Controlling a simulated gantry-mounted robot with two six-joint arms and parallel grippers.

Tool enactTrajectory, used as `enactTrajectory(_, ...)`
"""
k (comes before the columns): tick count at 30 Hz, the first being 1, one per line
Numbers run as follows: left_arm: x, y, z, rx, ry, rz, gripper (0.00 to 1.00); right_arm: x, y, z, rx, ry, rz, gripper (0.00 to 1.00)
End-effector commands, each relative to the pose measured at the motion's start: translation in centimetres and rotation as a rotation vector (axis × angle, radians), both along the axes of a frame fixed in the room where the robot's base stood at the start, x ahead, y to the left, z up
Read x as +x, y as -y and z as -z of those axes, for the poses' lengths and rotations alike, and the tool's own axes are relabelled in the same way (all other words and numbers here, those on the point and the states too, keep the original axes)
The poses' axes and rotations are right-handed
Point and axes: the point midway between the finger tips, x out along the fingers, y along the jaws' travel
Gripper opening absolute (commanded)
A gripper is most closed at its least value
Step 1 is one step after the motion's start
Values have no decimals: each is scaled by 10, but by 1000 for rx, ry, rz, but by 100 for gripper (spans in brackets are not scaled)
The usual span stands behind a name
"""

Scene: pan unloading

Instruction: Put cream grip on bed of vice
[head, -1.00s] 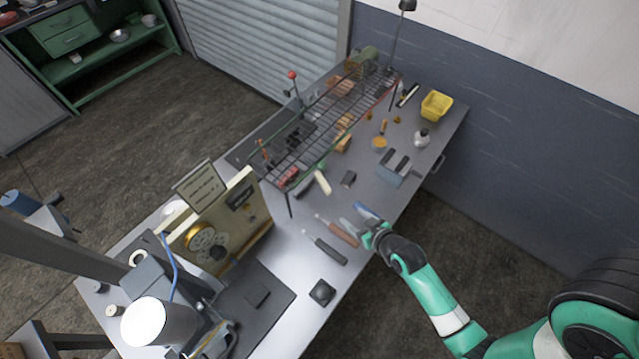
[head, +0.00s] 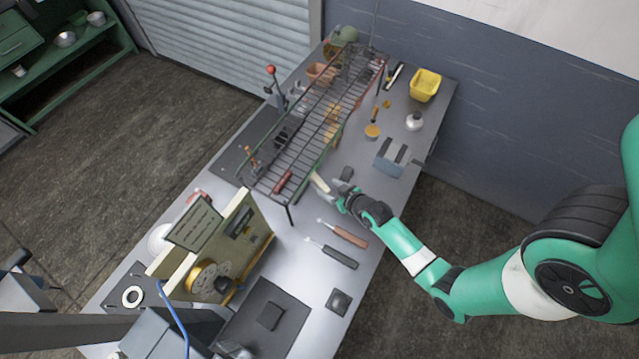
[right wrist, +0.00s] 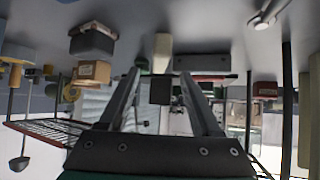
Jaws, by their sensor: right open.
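The cream grip (head: 319,184) lies on the bench beside the front edge of the wire rack. My right gripper (head: 336,198) is open and low over the bench, close to the grip. In the right wrist view the cream grip (right wrist: 162,50) shows beyond and between the open fingers (right wrist: 162,78); I cannot tell whether they touch it. The vice (head: 389,158), a blue-grey block with dark jaws, stands to the right of the gripper near the bench's right edge. Its bed shows no cream grip. My left gripper is not in view.
The wire rack (head: 300,135) stands over the bench to the left. A small dark block (head: 346,174) is beside the gripper. Brown-handled (head: 350,235) and black-handled (head: 338,257) tools lie nearer. A yellow bin (head: 425,85) and a white-topped flask (head: 414,121) stand beyond the vice.

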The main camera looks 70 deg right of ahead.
Motion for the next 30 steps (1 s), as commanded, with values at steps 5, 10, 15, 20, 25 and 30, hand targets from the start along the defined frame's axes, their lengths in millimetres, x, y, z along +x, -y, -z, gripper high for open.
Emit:
enactTrajectory(5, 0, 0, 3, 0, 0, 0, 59, 10, 6, 7, -1, 2, 0, 65)
enactTrajectory(10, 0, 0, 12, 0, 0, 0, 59, 31, 17, 25, 0, 1, 0, 65)
enactTrajectory(15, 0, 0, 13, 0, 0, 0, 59, 38, 21, 29, 0, 1, 0, 65)
enactTrajectory(20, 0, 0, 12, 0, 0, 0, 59, 38, 21, 28, 0, 1, 0, 63)
enactTrajectory(25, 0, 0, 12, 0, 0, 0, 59, 38, 21, 28, 0, 1, 0, 33)
enactTrajectory(30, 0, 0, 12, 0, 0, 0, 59, 38, 21, 28, 0, 1, 0, 2)
